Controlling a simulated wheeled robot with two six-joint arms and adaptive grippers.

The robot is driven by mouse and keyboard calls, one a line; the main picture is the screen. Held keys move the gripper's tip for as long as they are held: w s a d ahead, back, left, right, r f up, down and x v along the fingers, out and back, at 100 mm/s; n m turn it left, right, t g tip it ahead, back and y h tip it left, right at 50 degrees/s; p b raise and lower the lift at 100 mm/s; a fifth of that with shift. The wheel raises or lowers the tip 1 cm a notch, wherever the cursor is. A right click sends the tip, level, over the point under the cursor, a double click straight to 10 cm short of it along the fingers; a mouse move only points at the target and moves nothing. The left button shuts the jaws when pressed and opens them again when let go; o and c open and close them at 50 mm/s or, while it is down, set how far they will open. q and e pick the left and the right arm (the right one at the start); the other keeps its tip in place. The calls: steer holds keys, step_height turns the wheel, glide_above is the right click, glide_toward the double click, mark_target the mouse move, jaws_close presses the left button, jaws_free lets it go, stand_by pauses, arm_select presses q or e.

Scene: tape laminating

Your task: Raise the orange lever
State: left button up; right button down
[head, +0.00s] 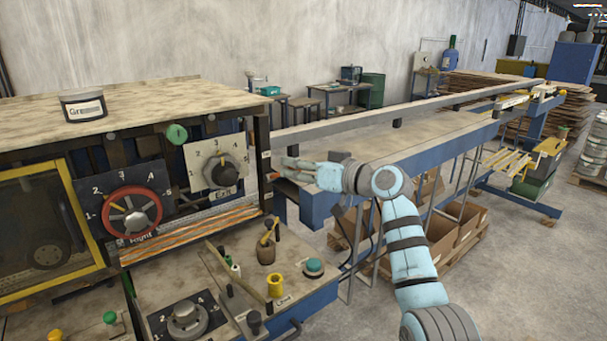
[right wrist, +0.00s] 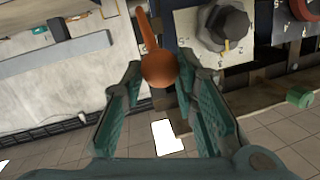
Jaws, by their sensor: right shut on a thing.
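The orange lever (right wrist: 150,40) shows in the right wrist view as a tapered stem ending in a round ball. The ball lies between the two fingers of my right gripper (right wrist: 159,72), which is shut on it. In the head view my right gripper (head: 283,167) is at the right end of the machine panel, beside the white numbered dial plate. Only a small bit of the orange lever (head: 272,177) shows there; the fingers hide most of it. My left gripper is not in view.
A dark knob (head: 222,172) on a white plate and a red handwheel (head: 132,212) are left of my right gripper. A green knob (head: 176,134) sits above. A control desk (head: 215,264) with several knobs is below. A long conveyor table (head: 420,140) stretches away behind my arm.

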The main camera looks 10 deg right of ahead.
steer(key=shift+w+a+r+p, duration=0.2)
steer(key=shift+w+r+p, duration=0.1)
steer(key=shift+r, duration=0.3)
steer(key=shift+w+a+r+p, duration=0.15)
steer(key=shift+w+r, duration=0.15)
steer(key=shift+r, duration=0.45)
steer(key=c, duration=1.7)
jaws_free()
steer(key=o, duration=0.4)
steer(key=shift+a, duration=0.1)
steer(key=shift+w, duration=0.1)
steer(key=shift+f, duration=0.2)
steer(key=shift+s+d, duration=0.25)
steer(key=v, duration=1.1)
steer(key=shift+s, duration=0.15)
